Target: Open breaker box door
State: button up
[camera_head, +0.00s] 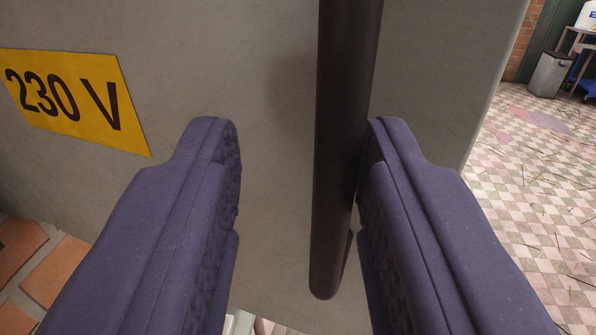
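The grey breaker box door (225,70) fills most of the view and carries a yellow "230 V" label (75,98) at the left. A dark brown vertical bar handle (343,150) stands on the door near its right edge. My gripper (300,140) has two purple padded fingers, spread open, with the handle between them. The right finger is very close to the handle or touching it; I cannot tell which. A wide gap separates the left finger from the handle. The handle's upper end is out of view.
To the right of the door, a checkered tile floor (530,190) strewn with thin sticks lies open. A grey bin (549,74) and a table with blue items stand at the far upper right by a brick wall. Orange tiles (55,270) show at the lower left.

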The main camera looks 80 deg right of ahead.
jog(key=shift+f, duration=0.1)
jog(key=s+a, duration=0.1)
jog(key=a, duration=0.6)
jog(key=shift+s+a, duration=0.2)
jog(key=shift+a, duration=0.15)
